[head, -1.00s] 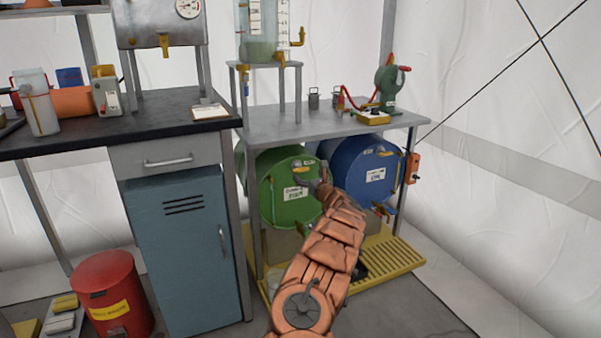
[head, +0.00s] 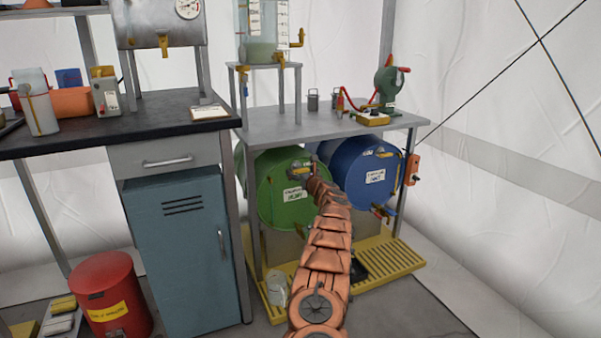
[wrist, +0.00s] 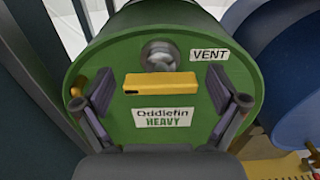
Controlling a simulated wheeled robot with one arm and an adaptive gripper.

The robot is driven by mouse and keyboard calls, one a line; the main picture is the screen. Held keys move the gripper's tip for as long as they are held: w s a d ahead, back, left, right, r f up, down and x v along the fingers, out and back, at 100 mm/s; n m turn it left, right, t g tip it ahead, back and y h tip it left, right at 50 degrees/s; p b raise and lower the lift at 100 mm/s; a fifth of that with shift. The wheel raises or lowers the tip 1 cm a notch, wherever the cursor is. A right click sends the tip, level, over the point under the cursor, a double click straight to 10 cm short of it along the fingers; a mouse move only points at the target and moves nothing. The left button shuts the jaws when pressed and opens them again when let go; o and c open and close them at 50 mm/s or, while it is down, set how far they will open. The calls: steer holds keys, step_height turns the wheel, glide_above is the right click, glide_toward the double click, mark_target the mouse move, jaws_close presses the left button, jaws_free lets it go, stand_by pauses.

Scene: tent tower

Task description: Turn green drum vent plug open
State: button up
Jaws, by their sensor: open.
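The green drum (head: 265,205) lies on its side under the grey bench, its round end facing me. In the wrist view the drum end (wrist: 185,125) fills the picture. The vent plug there is a yellow bar handle (wrist: 160,83), lying roughly level, below a round grey fitting (wrist: 158,55) and left of a "VENT" label (wrist: 209,55). My gripper (wrist: 160,97) is open, with one finger on each side of the yellow bar and gaps between. In the head view my gripper (head: 305,168) is at the drum's upper face and partly hides the plug.
A blue drum (head: 362,165) lies close to the right. The grey bench top (head: 290,130) is just above both drums. A yellow slatted tray (head: 395,262) lies beneath, with a clear jar (head: 277,288) on it. A blue cabinet (head: 180,250) stands to the left.

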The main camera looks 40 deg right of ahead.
steer(key=shift+c, duration=0.2)
steer(key=c, duration=1.1)
